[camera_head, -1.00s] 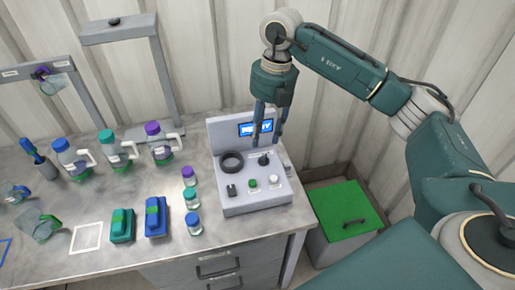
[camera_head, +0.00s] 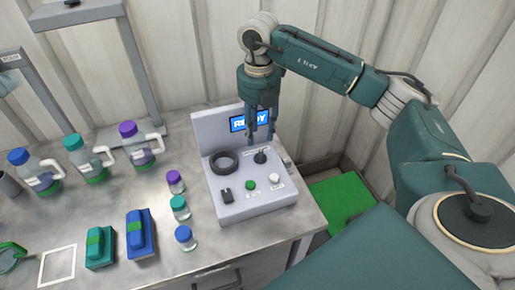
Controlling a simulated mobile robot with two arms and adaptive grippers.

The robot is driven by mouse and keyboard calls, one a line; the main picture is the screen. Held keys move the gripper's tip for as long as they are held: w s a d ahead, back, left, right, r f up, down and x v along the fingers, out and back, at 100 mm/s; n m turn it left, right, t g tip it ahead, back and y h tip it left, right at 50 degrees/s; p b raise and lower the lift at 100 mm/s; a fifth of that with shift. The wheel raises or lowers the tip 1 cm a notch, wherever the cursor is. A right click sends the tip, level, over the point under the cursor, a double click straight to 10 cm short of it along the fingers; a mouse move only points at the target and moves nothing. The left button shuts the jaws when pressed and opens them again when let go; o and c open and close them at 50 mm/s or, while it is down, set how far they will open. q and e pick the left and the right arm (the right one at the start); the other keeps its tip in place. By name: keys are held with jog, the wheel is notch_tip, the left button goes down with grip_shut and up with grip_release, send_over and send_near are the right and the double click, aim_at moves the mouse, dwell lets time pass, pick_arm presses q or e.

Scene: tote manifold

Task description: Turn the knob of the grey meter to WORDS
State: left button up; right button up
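The grey meter (camera_head: 230,208) stands on the bench with a blue lit screen (camera_head: 245,121) on its upright back panel; the screen text is partly covered by my gripper. Its sloped top carries a black ring (camera_head: 224,162), a small black knob (camera_head: 260,157) with a pointer, a black switch (camera_head: 226,195), a green button (camera_head: 250,185) and a white knob (camera_head: 274,181). My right gripper (camera_head: 262,140) points down just above the black knob, its fingers apart and nothing between them. Whether the fingertips touch the knob I cannot tell. My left gripper is not in view.
Small vials (camera_head: 179,208) stand just left of the meter. Green and blue cases (camera_head: 139,236) and several handled bottles (camera_head: 85,159) are farther left. A green-lidded bin (camera_head: 338,199) is on the floor to the right. A grey stand (camera_head: 137,70) rises behind the bottles.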

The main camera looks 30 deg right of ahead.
aim_at(259, 153)
notch_tip(259, 153, down, 8)
jog(key=shift+s+r+p, duration=0.1)
jog(key=shift+p, duration=0.75)
jog(key=shift+c, duration=0.5)
grip_shut()
